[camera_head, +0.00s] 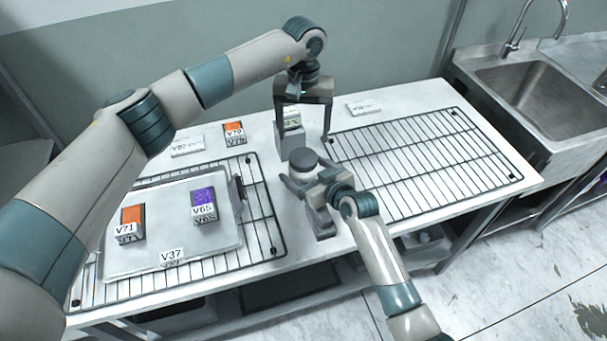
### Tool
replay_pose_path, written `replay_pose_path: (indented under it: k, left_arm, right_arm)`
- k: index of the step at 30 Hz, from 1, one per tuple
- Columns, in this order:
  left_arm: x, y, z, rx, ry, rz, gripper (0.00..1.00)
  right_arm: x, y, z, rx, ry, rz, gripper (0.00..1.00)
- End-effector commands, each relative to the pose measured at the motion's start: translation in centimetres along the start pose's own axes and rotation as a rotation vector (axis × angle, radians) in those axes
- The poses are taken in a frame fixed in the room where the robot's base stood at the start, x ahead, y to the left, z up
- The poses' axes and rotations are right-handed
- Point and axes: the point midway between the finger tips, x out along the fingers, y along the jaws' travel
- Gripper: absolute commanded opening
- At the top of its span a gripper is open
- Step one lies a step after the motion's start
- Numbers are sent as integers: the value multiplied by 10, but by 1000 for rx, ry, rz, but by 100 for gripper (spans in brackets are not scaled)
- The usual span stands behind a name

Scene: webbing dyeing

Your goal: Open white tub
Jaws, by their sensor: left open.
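The white tub (304,173) has a round grey lid (303,157) on top and stands upright near the middle of the table. My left gripper (303,142) points down from above, open and empty, with its fingers spread to either side above the lid. My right gripper (307,176) comes in from the front, low, with its fingers on both sides of the tub's body. Whether those fingers press on the tub is too small to tell. The lower part of the tub is partly hidden by my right gripper.
A white box-like device (289,140) stands just behind the tub. On the left, a tray (165,268) on a wire rack (264,215) bears an orange V71 block (131,218) and a purple V65 block (203,202). An empty rack (430,150) lies right, before the sink (545,95).

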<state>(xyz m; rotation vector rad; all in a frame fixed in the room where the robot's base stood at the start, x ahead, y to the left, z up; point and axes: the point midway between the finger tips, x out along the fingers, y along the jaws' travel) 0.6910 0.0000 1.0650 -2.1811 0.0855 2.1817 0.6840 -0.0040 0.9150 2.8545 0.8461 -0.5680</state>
Motion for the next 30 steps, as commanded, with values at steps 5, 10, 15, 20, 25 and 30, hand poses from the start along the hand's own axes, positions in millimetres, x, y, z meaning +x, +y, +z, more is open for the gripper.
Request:
replay_pose_path:
  k: [5, 10, 15, 20, 25, 30]
  left_arm:
    - [0, 0, 0, 0, 0, 0, 75]
    - [0, 0, 0, 0, 0, 0, 75]
    - [0, 0, 0, -20, 0, 0, 75]
    - [0, 0, 0, -114, 0, 0, 75]
    - [0, 0, 0, -266, 0, 0, 75]
    - [0, 0, 0, -373, 0, 0, 75]
  right_arm:
    - [0, 0, 0, 0, 0, 0, 63]
    - [0, 0, 0, 0, 0, 0, 24]
    - [0, 0, 0, 0, 0, 0, 2]
    - [0, 0, 0, 0, -1, 0, 2]
    - [0, 0, 0, 0, -1, 0, 2]
    - [0, 0, 0, 0, -1, 0, 2]
